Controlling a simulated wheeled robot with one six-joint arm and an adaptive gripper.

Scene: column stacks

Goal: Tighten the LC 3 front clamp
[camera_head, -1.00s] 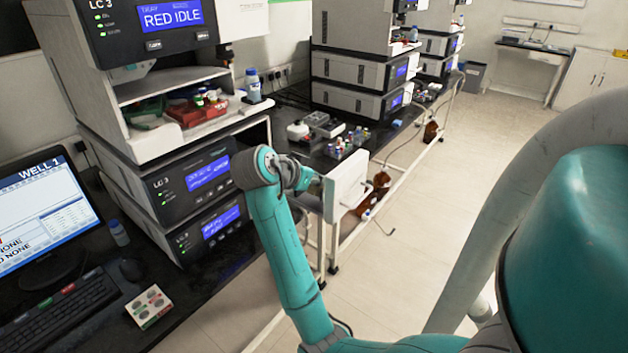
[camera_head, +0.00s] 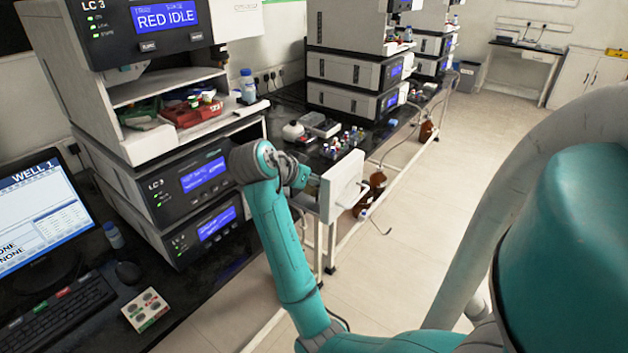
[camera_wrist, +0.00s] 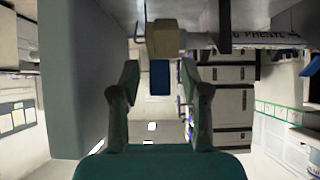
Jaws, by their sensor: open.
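The LC 3 stack (camera_head: 160,100) stands at the left in the head view, its top screen reading RED IDLE. My gripper (camera_wrist: 160,68) is open in the wrist view, one finger on each side. A dark blue piece (camera_wrist: 160,78) shows in the gap between the fingers, and a tan block (camera_wrist: 165,38) is just above it. Whether either is the front clamp, I cannot tell. I see no finger contact. A partly readable label (camera_wrist: 265,38) is right of the tan block. In the head view the fingers are hidden near the white panel (camera_head: 343,187).
A large grey surface (camera_wrist: 80,80) fills the left of the wrist view, close to the left finger. A monitor (camera_head: 35,220), keyboard (camera_head: 55,325) and several bottles crowd the bench. A red tray (camera_head: 190,112) sits inside the stack. The floor (camera_head: 420,220) at right is open.

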